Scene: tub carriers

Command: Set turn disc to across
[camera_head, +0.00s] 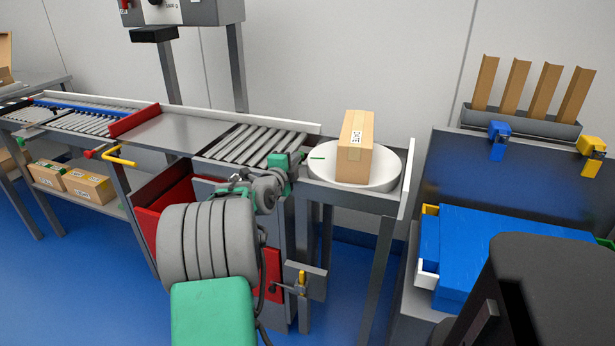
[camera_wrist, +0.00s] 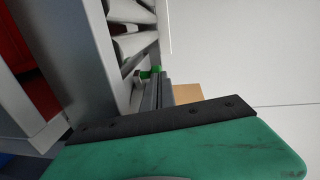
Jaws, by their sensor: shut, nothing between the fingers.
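The turn disc (camera_head: 388,178) is a white round plate at the right end of the conveyor. A tall brown carton (camera_head: 355,150) with a white label stands upright on it. A short green mark (camera_head: 317,158) shows on the disc's left side. My gripper (camera_head: 301,157) is shut and empty at the disc's left edge, close to the green mark; I cannot tell whether it touches the disc. In the wrist view the closed fingers (camera_wrist: 153,92) point towards the disc area, with part of the carton (camera_wrist: 187,93) behind them. My green gripper body hides most of the disc there.
Conveyor rollers (camera_head: 255,144) lie left of the disc, with a red stop plate (camera_head: 134,121) further left. A yellow handle (camera_head: 118,156) sticks out at the front. A blue tub (camera_head: 480,250) and a dark panel stand to the right. A wall is close behind.

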